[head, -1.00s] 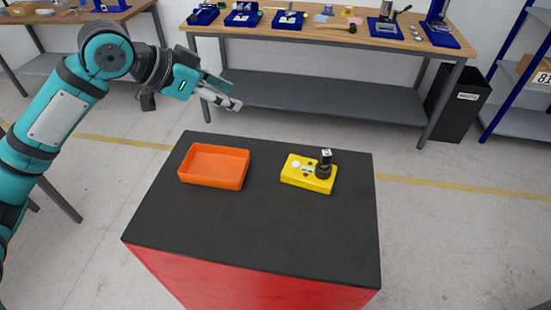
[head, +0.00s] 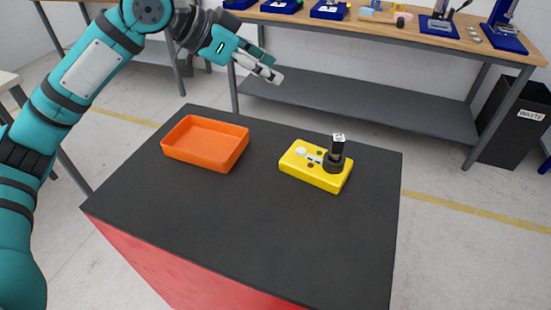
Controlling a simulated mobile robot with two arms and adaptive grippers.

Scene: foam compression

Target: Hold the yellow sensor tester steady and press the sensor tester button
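The yellow sensor tester (head: 322,179) lies flat on the dark top of a red cabinet, right of centre. It has a round white button (head: 300,152) at its left end and a few small dark and light marks in the middle. A black upright part (head: 336,156) with a pale top stands on its right end. My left gripper (head: 271,67) is in the air, up and left of the tester and well apart from it. Its fingers are seen side-on, and I cannot tell whether they are apart. My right gripper is not in view.
An orange tray (head: 206,164), seemingly empty, sits on the cabinet top (head: 240,221) left of the tester. Bare surface surrounds both. Behind stands a wooden workbench (head: 390,32) with blue fixtures; a black waste bin (head: 512,118) is at the right.

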